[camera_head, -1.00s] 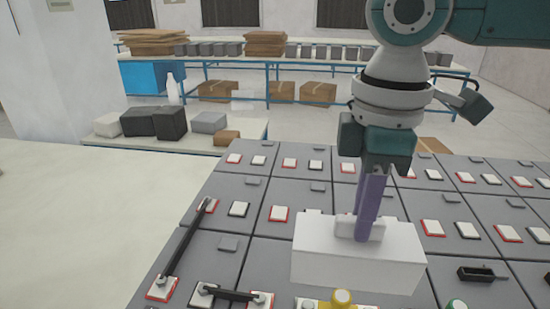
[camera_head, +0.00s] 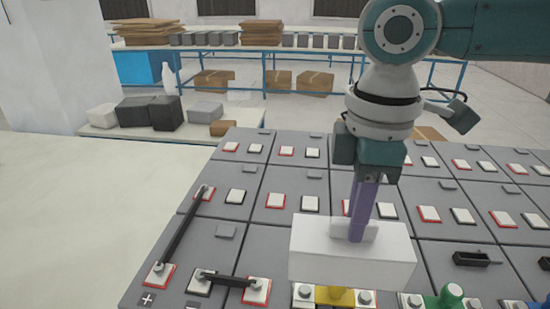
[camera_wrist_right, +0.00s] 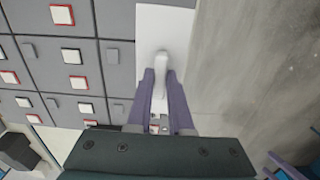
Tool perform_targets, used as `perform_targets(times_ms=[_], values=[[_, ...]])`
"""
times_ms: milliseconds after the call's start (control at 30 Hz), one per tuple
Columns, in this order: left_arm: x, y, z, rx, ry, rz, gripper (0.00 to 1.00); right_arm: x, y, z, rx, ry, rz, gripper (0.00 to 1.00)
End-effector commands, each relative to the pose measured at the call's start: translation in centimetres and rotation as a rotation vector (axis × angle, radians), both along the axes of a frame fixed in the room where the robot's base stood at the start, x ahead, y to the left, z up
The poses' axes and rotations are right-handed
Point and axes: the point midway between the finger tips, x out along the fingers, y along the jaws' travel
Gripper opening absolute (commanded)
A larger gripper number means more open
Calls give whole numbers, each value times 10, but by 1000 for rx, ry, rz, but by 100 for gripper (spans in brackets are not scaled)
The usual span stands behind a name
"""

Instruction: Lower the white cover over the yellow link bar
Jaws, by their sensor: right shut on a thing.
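My right gripper (camera_head: 362,212) is shut on the grip tab on top of the white cover (camera_head: 350,262), a box-like shell. In the right wrist view the purple fingers (camera_wrist_right: 162,85) close on the tab, and the cover (camera_wrist_right: 165,25) stretches away from them. The cover looks level and sits above the front battery row. The yellow link bar (camera_head: 336,296) shows just below the cover's lower front edge, between two bolted terminals. The cover hides its rear part. I cannot tell how large the gap between cover and bar is. My left gripper is not in view.
Grey batteries (camera_head: 200,262) with white and red-edged terminals fill the front. Black link bars (camera_head: 180,235) join terminals at the left. Shelves with boxes (camera_head: 217,79) stand behind.

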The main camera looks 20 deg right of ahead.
Motion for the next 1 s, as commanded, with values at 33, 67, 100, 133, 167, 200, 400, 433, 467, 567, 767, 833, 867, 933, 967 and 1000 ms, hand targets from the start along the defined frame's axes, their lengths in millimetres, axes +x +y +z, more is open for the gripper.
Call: perform_targets(times_ms=[33, 67, 100, 133, 167, 200, 400, 433, 467, 567, 767, 833, 867, 933, 967, 1000], values=[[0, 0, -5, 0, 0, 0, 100, 0, 0, -6, 0, 0, -1, 0], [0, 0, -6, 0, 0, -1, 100, 0, 0, -9, 1, 1, -1, 0], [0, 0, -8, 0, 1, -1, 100, 0, 0, -12, 1, 1, -1, 0], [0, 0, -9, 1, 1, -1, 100, 0, 0, -14, 1, 1, -1, 0], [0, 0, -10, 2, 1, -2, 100, 0, 0, -16, 1, 2, -1, 0], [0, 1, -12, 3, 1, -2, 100, 0, 0, -20, 1, 2, -1, 0], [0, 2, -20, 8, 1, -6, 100, 0, 0, -35, 1, -1, 0, 0], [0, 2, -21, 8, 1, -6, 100, 0, 0, -37, 1, 0, 0, 0], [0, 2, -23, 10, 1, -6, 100, 0, 0, -39, 1, 1, 0, 0], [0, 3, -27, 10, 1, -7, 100, 0, 0, -47, 1, 2, 0, 0], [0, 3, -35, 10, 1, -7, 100, 0, 0, -63, 1, 1, -1, 0], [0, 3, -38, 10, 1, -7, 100, 0, 0, -68, 1, 1, -1, 0], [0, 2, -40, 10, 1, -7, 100, 0, 0, -71, 1, 1, 0, 0], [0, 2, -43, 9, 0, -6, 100, 0, 0, -76, 1, 1, 0, 0], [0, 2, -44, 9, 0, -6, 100, 0, 0, -78, 1, 0, 0, 0], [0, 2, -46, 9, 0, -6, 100, 0, 0, -81, 1, 0, 0, 0]])
